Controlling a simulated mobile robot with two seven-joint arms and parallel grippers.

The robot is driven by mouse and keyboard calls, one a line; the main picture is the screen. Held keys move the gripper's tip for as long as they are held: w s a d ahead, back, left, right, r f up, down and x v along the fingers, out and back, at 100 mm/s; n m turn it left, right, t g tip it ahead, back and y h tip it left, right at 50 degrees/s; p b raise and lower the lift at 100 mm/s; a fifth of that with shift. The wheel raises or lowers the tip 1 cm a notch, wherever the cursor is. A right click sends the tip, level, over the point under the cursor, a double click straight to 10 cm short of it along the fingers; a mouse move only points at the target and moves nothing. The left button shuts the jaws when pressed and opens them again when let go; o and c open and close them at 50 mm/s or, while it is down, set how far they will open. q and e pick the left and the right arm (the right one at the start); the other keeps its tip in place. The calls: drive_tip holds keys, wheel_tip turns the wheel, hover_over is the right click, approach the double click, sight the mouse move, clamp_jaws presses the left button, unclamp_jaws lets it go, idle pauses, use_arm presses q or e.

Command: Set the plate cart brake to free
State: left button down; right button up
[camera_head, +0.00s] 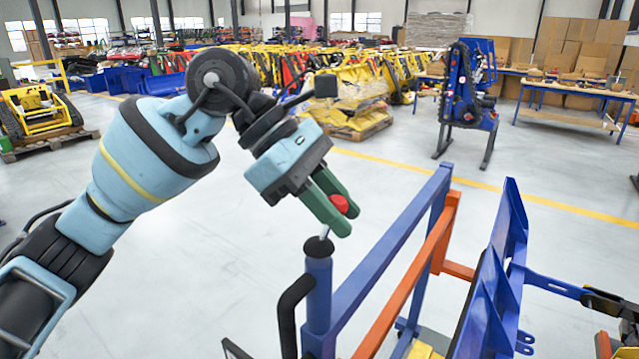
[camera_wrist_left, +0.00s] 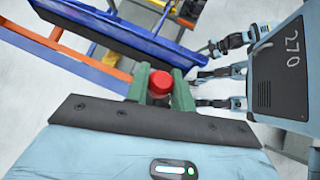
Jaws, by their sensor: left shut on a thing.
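The plate cart shows at the lower right of the head view as a blue frame (camera_head: 385,255) with orange bars and a tilted blue plate (camera_head: 490,300). A blue post (camera_head: 318,290) at its near end carries a short metal brake lever (camera_head: 324,231) in a black collar, topped by a red knob (camera_head: 340,204). My left gripper (camera_head: 337,210) is shut on the red knob, its green fingers on either side. The knob also shows between the fingers in the left wrist view (camera_wrist_left: 160,84). The lever leans slightly to the right.
A black curved handle (camera_head: 290,315) stands close beside the post. A blue and black stand (camera_head: 470,90) and a workbench (camera_head: 575,90) are farther back. Yellow machine parts (camera_head: 350,95) lie on a pallet. The floor between is clear.

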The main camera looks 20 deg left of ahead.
use_arm(q)
drive_tip(key=shift+s+d+t+y+p, duration=0.2)
drive_tip(key=shift+d+t+y+p, duration=0.25)
drive_tip(key=shift+y, duration=0.25)
drive_tip(key=shift+d+f+y, duration=0.2)
drive_tip(key=shift+y, duration=0.1)
use_arm(e)
drive_tip(key=shift+w+d+r+t, duration=0.2)
drive_tip(key=shift+w+r+t, duration=0.1)
drive_tip(key=shift+w+r, duration=0.8)
drive_tip(key=shift+s+r, duration=0.1)
drive_tip(key=shift+s, duration=0.05)
use_arm(q)
drive_tip(key=c, duration=1.2)
unclamp_jaws()
drive_tip(key=shift+f, duration=0.1)
use_arm(e)
drive_tip(key=shift+a, duration=0.1)
use_arm(q)
drive_tip(key=shift+v, duration=3.9)
use_arm(e)
drive_tip(key=shift+s+f, duration=0.25)
drive_tip(key=shift+f, duration=0.1)
